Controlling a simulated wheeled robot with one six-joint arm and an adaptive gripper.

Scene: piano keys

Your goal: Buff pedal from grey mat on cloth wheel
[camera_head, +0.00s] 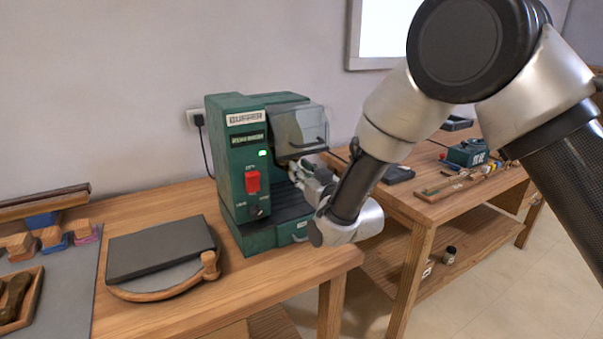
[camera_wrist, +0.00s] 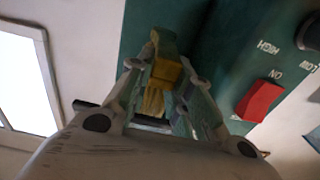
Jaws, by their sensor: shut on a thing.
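My gripper (camera_head: 308,178) reaches into the open front of the green buffing machine (camera_head: 238,165), below its clear guard (camera_head: 300,128). In the wrist view my gripper (camera_wrist: 163,72) is shut on a brass-yellow piece, which looks like the pedal (camera_wrist: 158,84). The red switch (camera_head: 252,181) is on the machine's front, below a lit green lamp. The grey mat (camera_head: 70,280) lies at the left.
Several wooden-backed blocks (camera_head: 52,237) and a wooden tray (camera_head: 22,300) lie on the mat. A dark slab on a round wooden-rimmed board (camera_head: 160,248) sits left of the machine. A second bench (camera_head: 425,205) with tools stands at the right. The front bench edge is clear.

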